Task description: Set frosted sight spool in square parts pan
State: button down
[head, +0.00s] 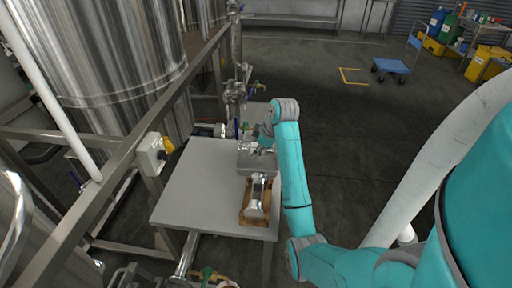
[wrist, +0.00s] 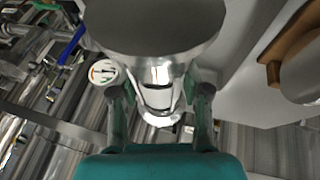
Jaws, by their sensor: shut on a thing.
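My gripper (wrist: 158,100) is shut on a sight spool, with one finger on each side of its shiny narrow body (wrist: 158,88). The spool's wide grey flange (wrist: 155,30) fills the top of the wrist view. I cannot tell from here whether its glass is frosted. In the head view my gripper (head: 258,142) is at the far right part of the table, by a grey square pan (head: 257,164). The arm and gripper partly hide the pan, and I cannot tell whether the spool touches it.
A second spool (head: 259,193) lies in a wooden cradle (head: 257,216) nearer on the grey table (head: 195,190). The table's left part is bare. Pipes and valves (head: 236,92) stand behind it, with a steel frame and large tanks (head: 120,60) to the left.

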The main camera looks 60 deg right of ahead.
jog(key=shift+f, duration=0.3)
jog(key=c, duration=0.5)
grip_release()
jog(key=shift+c, duration=0.2)
